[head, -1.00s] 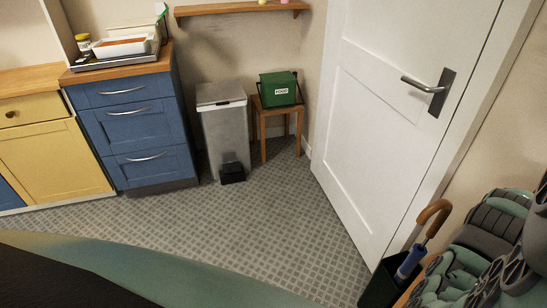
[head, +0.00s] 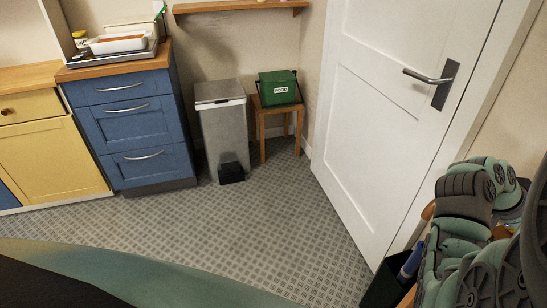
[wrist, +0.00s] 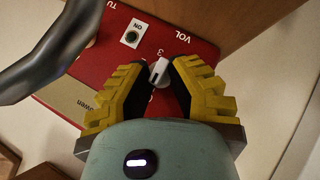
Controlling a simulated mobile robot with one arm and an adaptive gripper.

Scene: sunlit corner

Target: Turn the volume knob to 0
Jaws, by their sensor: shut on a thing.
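In the wrist view, a red panel (wrist: 85,65) carries a small pale volume knob (wrist: 160,68), with "VOL" and a "3" printed beside it. A dark line shows on the knob; its exact setting I cannot tell. My gripper (wrist: 161,74) is shut on the knob, with one yellow ribbed finger on each side of it. A button marked "ON" (wrist: 132,34) sits left of the knob. A tan plate with partly readable lettering (wrist: 82,97) is on the same panel. In the head view, my arm covers the lower right and the panel cannot be made out.
A dark curved tube (wrist: 40,50) crosses the wrist view's upper left, close to the panel. Brown wood (wrist: 215,20) lies behind it. In the head view, a white door (head: 375,120), a bin (head: 222,130), a green food caddy (head: 279,88) and blue drawers (head: 130,125) surround clear floor.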

